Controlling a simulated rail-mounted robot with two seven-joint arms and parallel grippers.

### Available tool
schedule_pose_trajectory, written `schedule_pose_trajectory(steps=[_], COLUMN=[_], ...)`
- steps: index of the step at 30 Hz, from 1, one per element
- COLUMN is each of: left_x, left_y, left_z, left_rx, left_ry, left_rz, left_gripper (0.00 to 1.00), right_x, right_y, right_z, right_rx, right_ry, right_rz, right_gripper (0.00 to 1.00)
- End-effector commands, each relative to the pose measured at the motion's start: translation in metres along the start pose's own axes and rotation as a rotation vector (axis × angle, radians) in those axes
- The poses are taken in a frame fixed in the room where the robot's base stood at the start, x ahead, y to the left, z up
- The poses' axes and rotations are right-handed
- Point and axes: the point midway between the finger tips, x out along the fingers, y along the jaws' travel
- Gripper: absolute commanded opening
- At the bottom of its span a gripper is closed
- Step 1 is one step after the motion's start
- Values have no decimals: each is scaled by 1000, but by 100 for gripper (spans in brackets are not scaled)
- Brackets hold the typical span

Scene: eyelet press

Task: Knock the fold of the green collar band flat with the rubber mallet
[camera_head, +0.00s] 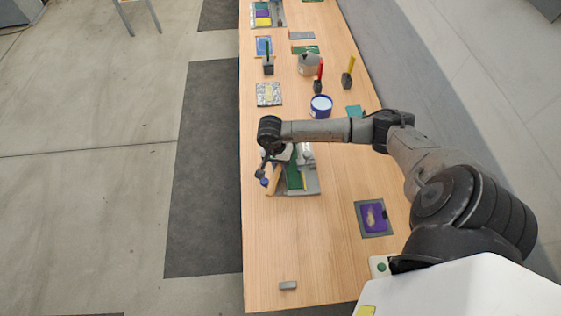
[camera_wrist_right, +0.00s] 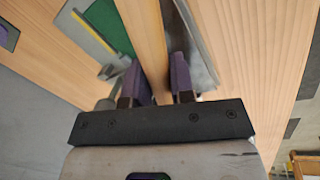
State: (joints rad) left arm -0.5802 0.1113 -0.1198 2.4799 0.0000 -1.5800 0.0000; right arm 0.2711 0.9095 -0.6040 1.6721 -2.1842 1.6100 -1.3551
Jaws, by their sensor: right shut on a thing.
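My right gripper (camera_head: 265,178) is over the table beside the grey plate. In the wrist view, its two purple fingers (camera_wrist_right: 158,82) are shut on the wooden handle (camera_wrist_right: 146,36) of the mallet. The handle also shows in the head view (camera_head: 273,181), tilted beside the green band. I cannot make out the mallet's head clearly. The green collar band (camera_head: 294,178) lies on the grey plate (camera_head: 312,184); it also shows in the wrist view (camera_wrist_right: 108,25), left of the handle. I cannot tell whether its fold is raised. My left gripper is not in view.
A purple pad in a dark frame (camera_head: 371,230) lies at the right, and a small grey block (camera_head: 288,285) near the front. A blue-rimmed tub (camera_head: 321,106), a patterned tile (camera_head: 269,94) and brushes or tools stand farther back.

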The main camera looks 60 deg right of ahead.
Motion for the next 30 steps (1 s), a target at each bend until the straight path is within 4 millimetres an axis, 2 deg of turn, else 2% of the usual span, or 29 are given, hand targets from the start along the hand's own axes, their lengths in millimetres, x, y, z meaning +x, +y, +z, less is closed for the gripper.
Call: schedule_pose_trajectory(steps=[14,30], left_x=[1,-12], left_y=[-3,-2], left_z=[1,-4], left_rx=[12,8], left_ry=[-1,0], left_rz=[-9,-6], left_gripper=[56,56], right_x=[0,-28], right_y=[0,5], right_z=[0,0], right_rx=[0,0], right_ry=[1,1], right_rz=[-2,-1], right_gripper=[0,0])
